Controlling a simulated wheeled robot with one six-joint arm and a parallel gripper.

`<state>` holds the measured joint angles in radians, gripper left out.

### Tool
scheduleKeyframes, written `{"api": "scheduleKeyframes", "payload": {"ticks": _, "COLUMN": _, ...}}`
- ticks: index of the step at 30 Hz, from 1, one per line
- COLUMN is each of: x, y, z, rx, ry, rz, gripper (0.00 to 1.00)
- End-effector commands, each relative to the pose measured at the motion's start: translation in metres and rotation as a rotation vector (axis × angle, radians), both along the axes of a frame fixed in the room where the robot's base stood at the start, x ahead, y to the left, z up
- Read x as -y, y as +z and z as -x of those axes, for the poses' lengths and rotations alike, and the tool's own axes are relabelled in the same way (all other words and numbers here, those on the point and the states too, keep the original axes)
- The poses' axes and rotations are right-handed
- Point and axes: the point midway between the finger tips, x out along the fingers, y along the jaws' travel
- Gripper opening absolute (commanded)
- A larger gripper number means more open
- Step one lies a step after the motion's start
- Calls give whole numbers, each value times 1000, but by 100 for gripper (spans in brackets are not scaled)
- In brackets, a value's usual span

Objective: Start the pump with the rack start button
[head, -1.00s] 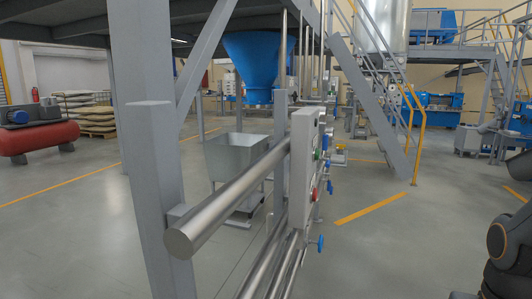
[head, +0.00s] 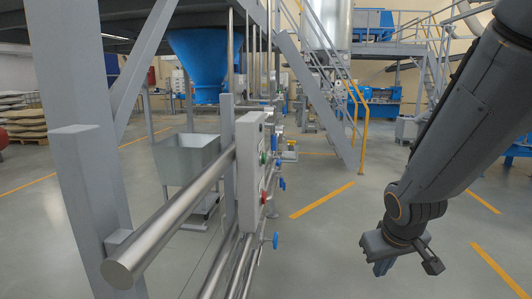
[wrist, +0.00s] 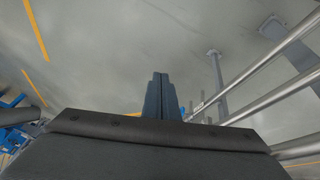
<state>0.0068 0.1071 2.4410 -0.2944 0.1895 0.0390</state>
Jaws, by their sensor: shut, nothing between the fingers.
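A grey control box (head: 250,170) is fixed to the pipe rack, left of the middle in the head view. Its button face is seen at a steep angle. A green button (head: 262,158) sits on that face, above a red button (head: 262,196); any lettering is too small to read. My gripper (head: 383,268) hangs at the lower right, pointing down, well apart from the box. In the wrist view its two fingers (wrist: 162,97) are together and empty over the floor. The buttons cannot be made out in the wrist view.
A thick steel pipe (head: 170,225) runs along the rack with its end toward me, beside a grey post (head: 85,190). Blue valve handles (head: 276,240) stick out below the box. Open floor (head: 320,235) lies between rack and arm. A metal bin (head: 187,158) stands behind the rack.

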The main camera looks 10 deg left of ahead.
Motion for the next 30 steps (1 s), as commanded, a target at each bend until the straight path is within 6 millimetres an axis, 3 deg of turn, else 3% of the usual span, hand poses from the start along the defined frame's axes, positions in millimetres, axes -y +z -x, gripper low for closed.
{"api": "scheduleKeyframes", "payload": {"ticks": 3, "x": -10, "y": 40, "z": -64, "rx": 191, "ry": 146, "rz": 19, "gripper": 0}}
{"api": "scheduleKeyframes", "payload": {"ticks": 6, "x": -29, "y": 77, "z": -113, "rx": 360, "ry": 291, "rz": 20, "gripper": 0}}
{"api": "scheduleKeyframes", "payload": {"ticks": 9, "x": -59, "y": 114, "z": -150, "rx": 521, "ry": 458, "rz": -4, "gripper": 0}}
{"api": "scheduleKeyframes", "payload": {"ticks": 12, "x": -94, "y": 149, "z": -172, "rx": 660, "ry": 624, "rz": -54, "gripper": 0}}
{"api": "scheduleKeyframes", "payload": {"ticks": 15, "x": -125, "y": 176, "z": -179, "rx": 764, "ry": 766, "rz": -110, "gripper": 0}}
{"api": "scheduleKeyframes", "payload": {"ticks": 19, "x": -150, "y": 195, "z": -176, "rx": 839, "ry": 886, "rz": -170, "gripper": 0}}
{"api": "scheduleKeyframes", "payload": {"ticks": 30, "x": -160, "y": 202, "z": -174, "rx": 872, "ry": 940, "rz": -201, "gripper": 0}}
